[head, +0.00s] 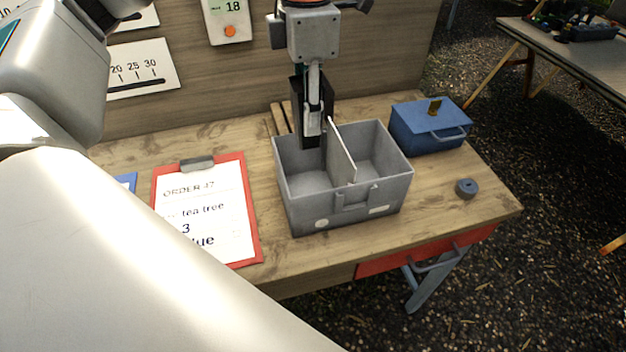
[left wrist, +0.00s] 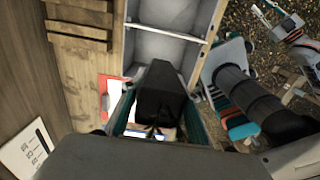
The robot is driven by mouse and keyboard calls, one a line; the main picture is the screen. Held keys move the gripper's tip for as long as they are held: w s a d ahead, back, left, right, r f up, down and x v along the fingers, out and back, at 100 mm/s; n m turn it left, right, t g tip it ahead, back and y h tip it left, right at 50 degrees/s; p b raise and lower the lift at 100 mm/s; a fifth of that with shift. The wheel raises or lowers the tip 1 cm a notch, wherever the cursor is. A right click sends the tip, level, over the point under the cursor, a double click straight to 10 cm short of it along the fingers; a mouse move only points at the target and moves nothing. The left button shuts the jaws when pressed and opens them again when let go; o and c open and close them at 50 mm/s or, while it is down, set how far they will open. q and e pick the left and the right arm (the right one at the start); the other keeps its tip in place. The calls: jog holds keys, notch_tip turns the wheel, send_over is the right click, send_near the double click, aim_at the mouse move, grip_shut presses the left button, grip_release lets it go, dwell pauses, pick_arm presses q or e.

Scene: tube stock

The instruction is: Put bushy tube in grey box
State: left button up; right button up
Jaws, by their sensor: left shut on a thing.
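My left gripper (head: 313,104) hangs from above at the back of the grey box (head: 302,210) and is shut on a dark, tapered tube. The tube (head: 310,132) looks upright, with its lower end over the left compartment near the back rim. It also shows dark between the teal fingers in the left wrist view (left wrist: 162,98). I cannot make out its foliage clearly. The grey box is open, with a pale divider (head: 341,152) and two compartments that look empty. My right gripper (left wrist: 276,16) seems to show small in the left wrist view; its fingers are unclear.
A red clipboard (head: 248,208) with an order sheet lies left of the grey box. A blue lidded box (head: 415,132) and a small blue ring (head: 466,188) are at the right. A slatted wooden piece (head: 279,119) lies behind the grey box, near the back panel (head: 200,85).

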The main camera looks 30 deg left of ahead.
pick_arm(q)
notch_tip(320, 180, down, 17)
jog(key=shift+r+b, duration=0.15)
jog(key=shift+b, duration=0.3)
jog(key=shift+f, duration=0.2)
jog(key=o, duration=1.2)
jog(key=shift+r, duration=0.1)
notch_tip(320, 180, up, 12)
jog(key=shift+r, duration=0.15)
